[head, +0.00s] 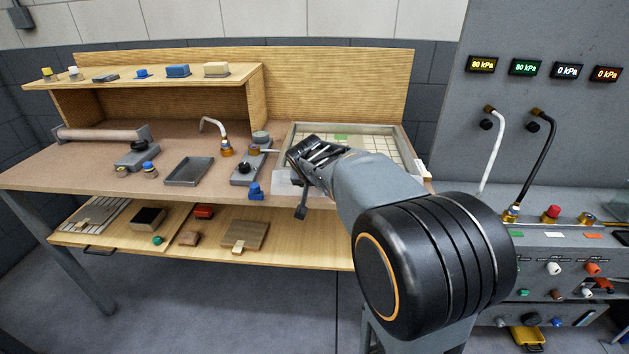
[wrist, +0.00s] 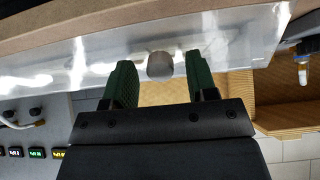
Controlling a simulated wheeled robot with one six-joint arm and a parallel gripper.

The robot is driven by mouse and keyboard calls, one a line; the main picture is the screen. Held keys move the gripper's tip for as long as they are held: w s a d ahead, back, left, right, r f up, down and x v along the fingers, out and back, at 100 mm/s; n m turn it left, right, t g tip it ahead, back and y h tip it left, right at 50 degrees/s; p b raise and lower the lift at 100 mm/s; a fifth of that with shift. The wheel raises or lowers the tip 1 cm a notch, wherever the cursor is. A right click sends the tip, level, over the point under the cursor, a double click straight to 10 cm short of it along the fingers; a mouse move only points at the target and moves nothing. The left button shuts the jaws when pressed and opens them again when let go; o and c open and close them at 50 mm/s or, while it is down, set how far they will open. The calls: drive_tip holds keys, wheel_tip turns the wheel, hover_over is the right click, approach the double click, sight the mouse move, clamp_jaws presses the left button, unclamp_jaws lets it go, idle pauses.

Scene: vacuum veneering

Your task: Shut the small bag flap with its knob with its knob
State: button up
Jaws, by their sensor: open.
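The small bag flap (wrist: 60,70) is a clear, shiny sheet across the top of the wrist view. Its round grey knob (wrist: 160,66) sits on the sheet's lower edge. My gripper (wrist: 160,88) is open, with its green fingers on either side of the knob and a gap to each. I cannot tell whether they touch the sheet. In the head view my gripper (head: 306,160) is over the left front of the framed bag tray (head: 295,138), which has a gridded bed. My arm hides the tray's front right part and the knob there.
A grey plate with a black knob (head: 244,171) and a blue knob (head: 256,191) stand left of my gripper. A shallow grey tray (head: 187,172) lies farther left. A shelf (head: 150,82) holds small items behind. A gauge panel (head: 540,100) stands at right.

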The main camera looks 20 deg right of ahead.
drive_tip(key=p+v, duration=0.1)
drive_tip(key=v, duration=1.2)
drive_tip(key=shift+s+a+r, duration=0.15)
drive_tip(key=shift+s+r, duration=0.05)
drive_tip(key=shift+r, duration=0.05)
